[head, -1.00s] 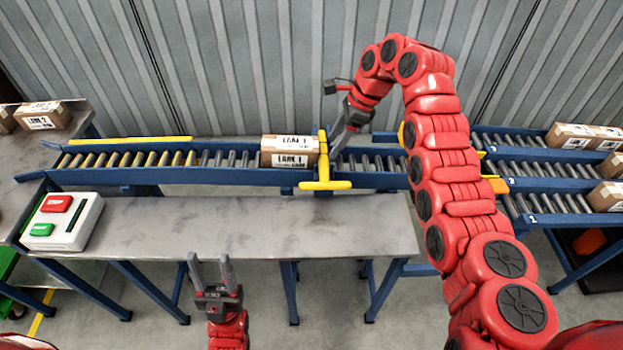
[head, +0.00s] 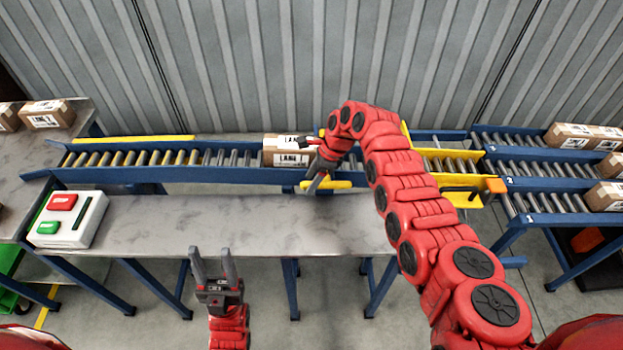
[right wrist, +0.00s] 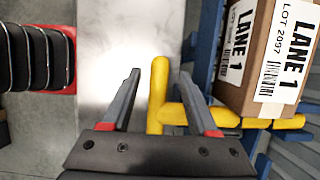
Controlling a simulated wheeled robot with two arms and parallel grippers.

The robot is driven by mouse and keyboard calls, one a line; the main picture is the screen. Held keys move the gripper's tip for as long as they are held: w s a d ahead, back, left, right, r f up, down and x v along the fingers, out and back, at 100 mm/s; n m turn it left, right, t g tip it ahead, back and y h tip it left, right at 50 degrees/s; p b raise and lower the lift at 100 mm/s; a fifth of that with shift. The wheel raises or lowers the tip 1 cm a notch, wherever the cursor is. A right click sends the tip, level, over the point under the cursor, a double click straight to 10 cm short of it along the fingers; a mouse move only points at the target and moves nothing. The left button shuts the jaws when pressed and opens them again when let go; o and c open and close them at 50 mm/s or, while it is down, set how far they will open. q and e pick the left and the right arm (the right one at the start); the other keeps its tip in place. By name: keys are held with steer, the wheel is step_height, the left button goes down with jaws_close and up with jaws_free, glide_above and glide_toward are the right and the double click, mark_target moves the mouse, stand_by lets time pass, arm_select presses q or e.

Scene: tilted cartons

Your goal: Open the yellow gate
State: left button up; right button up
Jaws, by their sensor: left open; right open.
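The yellow gate (head: 342,184) stands across the roller conveyor, with its T-shaped handle at the near side. My right gripper (head: 318,184) is over the handle and hides part of it and most of the crossing bar. In the right wrist view, the open fingers (right wrist: 160,74) straddle the gate's handle bar (right wrist: 159,92); I cannot tell whether they touch it. A carton marked LANE 1 (head: 286,157) sits on the rollers just left of the gate; it also shows in the right wrist view (right wrist: 262,60). My left gripper (head: 211,254) is open and empty, in front of the grey bench.
The grey bench (head: 230,225) is clear apart from a button box (head: 67,219) with red and green buttons at left. A yellow diverter (head: 455,181) lies right of my right arm, before three roller lanes holding cartons (head: 580,137). A corrugated wall stands behind.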

jaws_close()
stand_by(1.4)
